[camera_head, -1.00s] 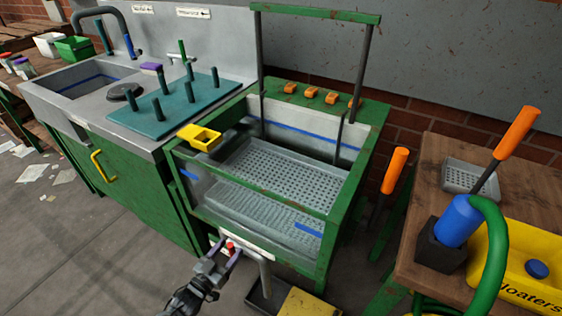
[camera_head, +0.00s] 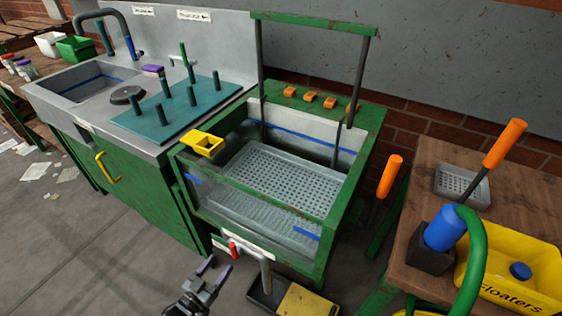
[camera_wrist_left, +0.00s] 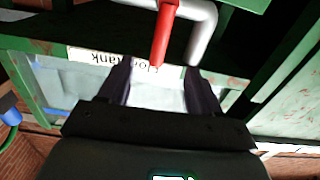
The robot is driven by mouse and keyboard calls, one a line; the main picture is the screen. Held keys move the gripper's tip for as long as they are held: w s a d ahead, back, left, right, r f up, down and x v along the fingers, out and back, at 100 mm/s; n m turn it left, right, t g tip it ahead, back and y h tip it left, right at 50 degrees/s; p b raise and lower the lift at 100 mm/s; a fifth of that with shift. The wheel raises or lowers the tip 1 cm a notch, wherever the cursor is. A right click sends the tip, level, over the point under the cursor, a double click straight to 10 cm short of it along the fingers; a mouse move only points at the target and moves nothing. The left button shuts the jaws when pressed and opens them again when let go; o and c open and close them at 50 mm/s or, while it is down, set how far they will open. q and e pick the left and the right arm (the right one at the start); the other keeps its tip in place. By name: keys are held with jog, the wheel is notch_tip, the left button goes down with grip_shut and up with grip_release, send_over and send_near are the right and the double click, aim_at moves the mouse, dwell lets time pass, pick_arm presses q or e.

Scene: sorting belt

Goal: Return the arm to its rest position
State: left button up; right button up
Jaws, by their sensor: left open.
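My left gripper (camera_head: 214,269) is open and empty in the head view, below and in front of the green-framed tank (camera_head: 328,232). Its fingers are apart from the red valve handle (camera_head: 234,250) on the grey drain pipe (camera_head: 265,268). In the left wrist view the open fingers (camera_wrist_left: 159,85) show, with the red handle (camera_wrist_left: 165,35) beyond and between them in the picture. The grey pipe (camera_wrist_left: 203,35) and a tank label (camera_wrist_left: 100,58) also show there. My right gripper is not in view.
A sink counter with a teal peg board (camera_head: 205,100) stands left of the tank. A wooden table (camera_head: 425,185) with a yellow Floaters bin (camera_head: 510,290) stands right. Open floor lies at lower left.

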pick_arm(q)
jog(key=shift+s+a, duration=0.3)
jog(key=shift+s, duration=0.35)
